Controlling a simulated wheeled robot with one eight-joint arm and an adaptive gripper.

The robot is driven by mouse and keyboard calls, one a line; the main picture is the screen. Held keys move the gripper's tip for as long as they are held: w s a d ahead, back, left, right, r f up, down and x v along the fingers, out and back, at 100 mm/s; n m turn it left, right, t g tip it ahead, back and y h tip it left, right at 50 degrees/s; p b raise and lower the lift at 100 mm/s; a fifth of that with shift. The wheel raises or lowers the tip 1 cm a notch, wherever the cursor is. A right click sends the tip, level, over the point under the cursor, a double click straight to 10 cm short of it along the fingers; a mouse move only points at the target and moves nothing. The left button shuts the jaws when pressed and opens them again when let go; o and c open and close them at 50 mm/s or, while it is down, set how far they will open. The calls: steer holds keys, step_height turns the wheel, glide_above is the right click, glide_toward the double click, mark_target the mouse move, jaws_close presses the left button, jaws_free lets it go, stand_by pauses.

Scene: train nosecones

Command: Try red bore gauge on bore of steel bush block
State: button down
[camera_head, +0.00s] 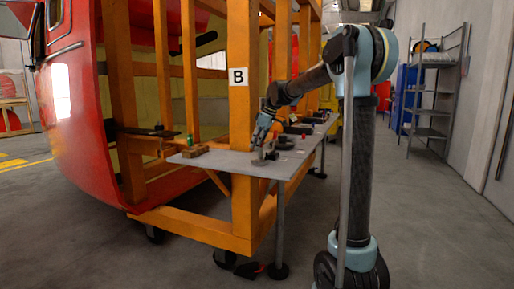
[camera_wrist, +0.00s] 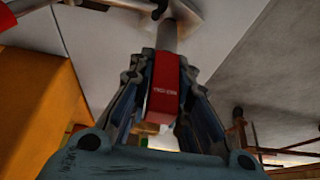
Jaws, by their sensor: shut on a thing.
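My gripper (camera_wrist: 163,72) is shut on the red bore gauge (camera_wrist: 163,98), with a finger on each side of its red body. White lettering shows on the body. A grey cylindrical end (camera_wrist: 166,36) of the gauge points away from the gripper. A shiny metal piece, seemingly the steel bush block (camera_wrist: 188,10), is cut off at the top edge, close to that end. I cannot tell whether the end touches it or enters the bore. In the head view my gripper (camera_head: 261,148) is low over the grey table; the gauge is too small to make out.
The grey table (camera_head: 225,162) runs along an orange frame (camera_head: 240,120) marked B. A brown block with a green item (camera_head: 191,147) sits on its left end. Dark parts (camera_head: 285,143) lie just right of my gripper. The table's near left is clear.

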steer(key=shift+r, duration=2.6)
